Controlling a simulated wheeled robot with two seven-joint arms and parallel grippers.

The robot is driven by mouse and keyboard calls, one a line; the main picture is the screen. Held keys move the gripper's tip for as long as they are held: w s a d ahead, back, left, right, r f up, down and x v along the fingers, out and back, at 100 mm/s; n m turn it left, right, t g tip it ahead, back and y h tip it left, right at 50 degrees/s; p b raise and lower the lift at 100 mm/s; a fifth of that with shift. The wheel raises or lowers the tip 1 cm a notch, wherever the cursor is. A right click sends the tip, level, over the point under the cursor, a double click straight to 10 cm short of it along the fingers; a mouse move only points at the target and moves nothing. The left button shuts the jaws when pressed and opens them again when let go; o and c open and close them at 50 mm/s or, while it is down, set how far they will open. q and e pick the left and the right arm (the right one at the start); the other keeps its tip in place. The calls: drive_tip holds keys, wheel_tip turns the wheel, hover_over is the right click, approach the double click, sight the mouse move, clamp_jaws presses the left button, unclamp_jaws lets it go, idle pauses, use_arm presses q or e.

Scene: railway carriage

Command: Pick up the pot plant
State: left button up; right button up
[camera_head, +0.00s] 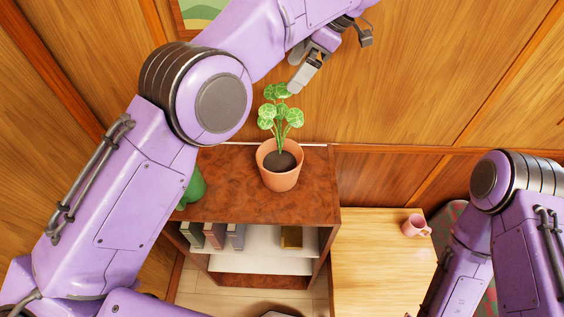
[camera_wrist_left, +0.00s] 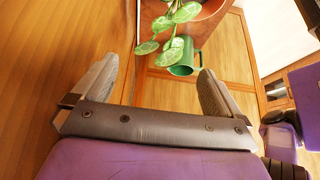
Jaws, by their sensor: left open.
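The pot plant (camera_head: 279,165) is a terracotta pot with dark soil and round, pale-veined green leaves. It stands upright on top of a reddish-brown wooden shelf unit (camera_head: 235,190). My left gripper (camera_head: 330,60) is above and behind the plant, close to the leaves and the wall. In the left wrist view, my left gripper (camera_wrist_left: 160,85) is open with nothing between its fingers. The plant's leaves (camera_wrist_left: 165,28) hang into the top of that view, beyond the fingertips. My right gripper is out of view; only part of my right arm shows at the right edge.
A green object (camera_head: 192,187) stands left of the pot, partly hidden by my left arm; it appears as a green mug (camera_wrist_left: 183,58) in the left wrist view. Books (camera_head: 214,235) sit on the lower shelf. A pink mug (camera_head: 414,226) stands on a lighter wooden table (camera_head: 375,265). A wood-panelled wall is behind.

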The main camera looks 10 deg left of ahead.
sight(282, 87)
use_arm(q)
drive_tip(key=b+x, duration=0.3)
drive_tip(key=x, duration=0.5)
drive_tip(key=shift+s+a+f, duration=0.1)
drive_tip(key=shift+a+f, duration=0.05)
drive_tip(key=shift+f, duration=0.1)
drive_tip(key=shift+s+a+f, duration=0.1)
drive_tip(key=shift+a+f, duration=0.15)
drive_tip(key=shift+f, duration=0.05)
drive_tip(key=c, duration=1.7)
clamp_jaws()
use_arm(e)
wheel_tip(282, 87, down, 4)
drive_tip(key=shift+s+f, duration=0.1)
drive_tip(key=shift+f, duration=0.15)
use_arm(q)
drive_tip(key=shift+r, duration=0.15)
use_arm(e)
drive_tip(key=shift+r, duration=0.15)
